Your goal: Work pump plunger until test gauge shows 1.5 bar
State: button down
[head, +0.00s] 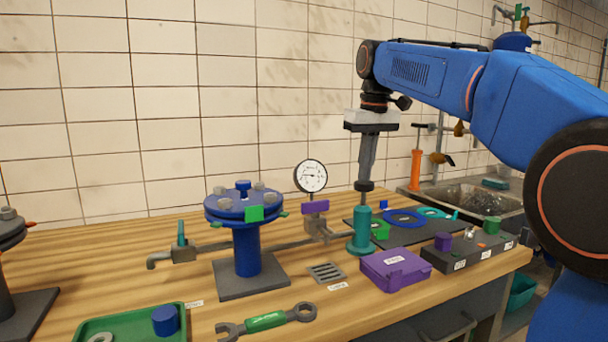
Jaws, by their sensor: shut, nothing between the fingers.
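A teal pump cylinder (361,232) stands upright on the bench, with a thin rod and a black plunger knob (364,186) on top. My gripper (365,177) points straight down with its fingers shut and empty. Its tips are right at the top of the knob; I cannot tell whether they touch it. A white round test gauge (311,175) stands left of the pump on a fitting in the pipe. Its dial faces me, but its figures are too small to read.
A blue bolted flange (243,208) on a pedestal stands left of the gauge. A wrench (266,321) and green tray (130,325) lie in front. An orange cylinder (415,169) stands by the sink.

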jog(key=shift+f, duration=1)
dwell(1.1)
dwell(0.7)
jog(key=shift+r, duration=4)
jog(key=shift+f, duration=1.6)
jog(key=shift+f, duration=0.35)
